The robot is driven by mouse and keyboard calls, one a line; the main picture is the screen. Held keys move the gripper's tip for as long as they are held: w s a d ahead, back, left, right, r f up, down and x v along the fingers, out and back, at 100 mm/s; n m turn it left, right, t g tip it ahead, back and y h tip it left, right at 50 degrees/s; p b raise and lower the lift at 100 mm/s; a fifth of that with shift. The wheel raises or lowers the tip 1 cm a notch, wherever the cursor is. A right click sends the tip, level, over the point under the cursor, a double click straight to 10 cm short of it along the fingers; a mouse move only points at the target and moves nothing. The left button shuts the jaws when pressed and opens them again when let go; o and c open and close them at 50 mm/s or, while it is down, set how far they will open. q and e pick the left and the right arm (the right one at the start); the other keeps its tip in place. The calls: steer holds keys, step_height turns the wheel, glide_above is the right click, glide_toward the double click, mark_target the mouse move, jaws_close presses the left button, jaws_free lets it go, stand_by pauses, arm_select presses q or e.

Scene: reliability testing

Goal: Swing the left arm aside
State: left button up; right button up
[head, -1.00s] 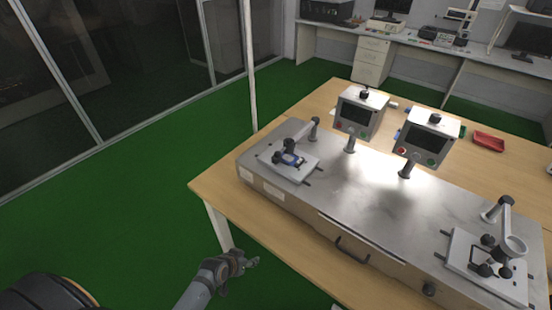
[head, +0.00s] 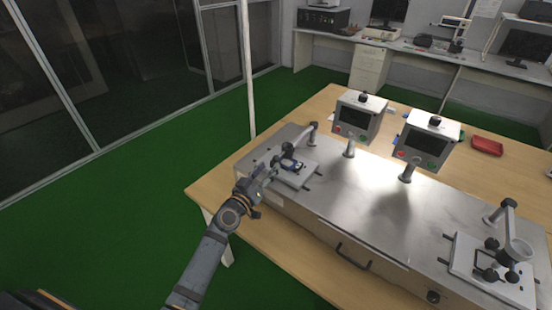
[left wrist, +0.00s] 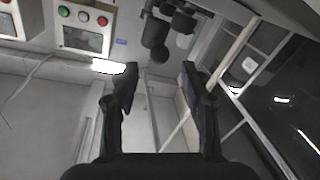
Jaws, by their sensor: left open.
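My left arm comes in from the lower left of the head view. Its gripper (head: 266,174) is over the left end of the grey test bench, close to the left test fixture (head: 298,173). A small blue and dark item (head: 291,165) is on that fixture, partly behind the gripper. In the left wrist view the two dark fingers (left wrist: 160,95) are spread apart with nothing between them. Dark cylinder parts (left wrist: 165,30) show beyond the fingertips. My right gripper does not show.
The grey test bench (head: 345,210) stands on a wooden table (head: 212,189). Two control boxes on posts (head: 358,118) (head: 426,142) rise from it. A right fixture (head: 490,270) and a red tray (head: 487,146) are farther right. Green floor (head: 120,215) left of the table is clear.

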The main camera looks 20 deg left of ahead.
mark_target(274, 161)
arm_select(q)
steer(key=w, duration=0.3)
steer(key=w+d, duration=0.1)
steer(key=w, duration=0.2)
steer(key=shift+w+d, duration=0.15)
jaws_close()
steer(key=shift+f, duration=0.1)
